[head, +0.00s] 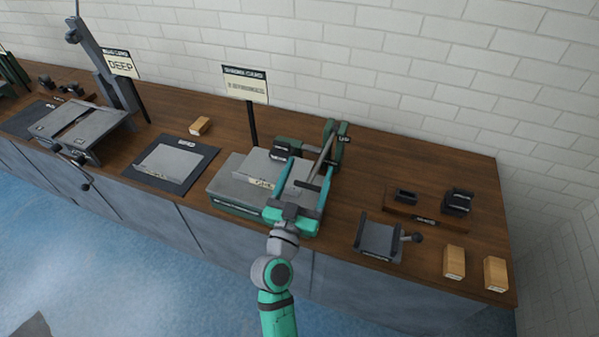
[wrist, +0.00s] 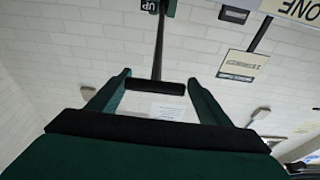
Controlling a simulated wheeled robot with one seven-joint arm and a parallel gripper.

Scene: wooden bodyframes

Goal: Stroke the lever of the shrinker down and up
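The shrinker (head: 338,155) stands on the bench, a dark green machine with an "UP" tag at its top. Its grey lever (head: 321,158) slants down toward me and ends in a black crossbar handle (head: 308,186). My gripper (head: 309,166), with teal fingers, reaches over the front of the machine. In the wrist view my gripper (wrist: 159,76) has its fingers wide apart, and the black handle (wrist: 155,87) lies across the space between them. The handle's ends appear close to the fingers; I cannot tell whether they touch. The lever rod rises toward the "UP" tag.
A grey sheet piece (head: 262,166) lies left of my fingers, below a sign card (head: 246,85). A dark mat (head: 198,180) with another sheet is farther left. A small grey fixture (head: 380,240) and wooden blocks (head: 454,262) stand on the right.

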